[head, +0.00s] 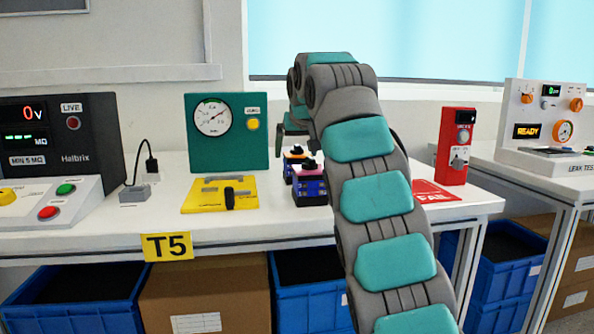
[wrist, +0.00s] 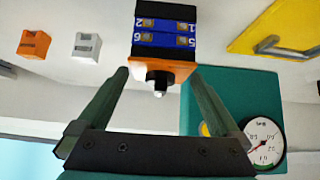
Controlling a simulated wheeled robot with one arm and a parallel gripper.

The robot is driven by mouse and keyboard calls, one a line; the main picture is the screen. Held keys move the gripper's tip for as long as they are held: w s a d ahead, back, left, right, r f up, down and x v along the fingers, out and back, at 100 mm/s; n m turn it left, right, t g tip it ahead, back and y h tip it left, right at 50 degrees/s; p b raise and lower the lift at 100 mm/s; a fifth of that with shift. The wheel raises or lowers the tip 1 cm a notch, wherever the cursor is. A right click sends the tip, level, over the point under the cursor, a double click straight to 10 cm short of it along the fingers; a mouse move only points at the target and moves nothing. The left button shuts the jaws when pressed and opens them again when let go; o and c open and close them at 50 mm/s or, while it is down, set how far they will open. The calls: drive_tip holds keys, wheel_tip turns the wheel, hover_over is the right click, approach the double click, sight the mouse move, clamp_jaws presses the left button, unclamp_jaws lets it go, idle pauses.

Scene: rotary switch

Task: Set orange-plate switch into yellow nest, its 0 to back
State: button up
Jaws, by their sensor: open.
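The orange-plate switch (wrist: 165,72) has a blue and black body with numbered terminals and a dark knob. In the head view the orange-plate switch (head: 297,154) stands behind a pink-plate switch (head: 309,170). My gripper (wrist: 158,75) is open, its fingertips on either side of the orange plate; I cannot tell whether they touch it. In the head view my gripper (head: 292,128) is partly hidden by my arm, just above the switch. The yellow nest (head: 195,203) lies to the left, with grey pieces and a black upright part. The 0 mark is not readable.
A green gauge panel (head: 200,155) stands behind the nest. A red box (head: 456,146) and red FAIL sheet (head: 432,190) are on the right. A grey connector (head: 135,194) is on the left. Small orange (wrist: 34,43) and grey (wrist: 87,45) blocks show in the wrist view.

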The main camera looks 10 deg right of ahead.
drive_tip(key=shift+c, duration=0.4)
drive_tip(key=c, duration=1.4)
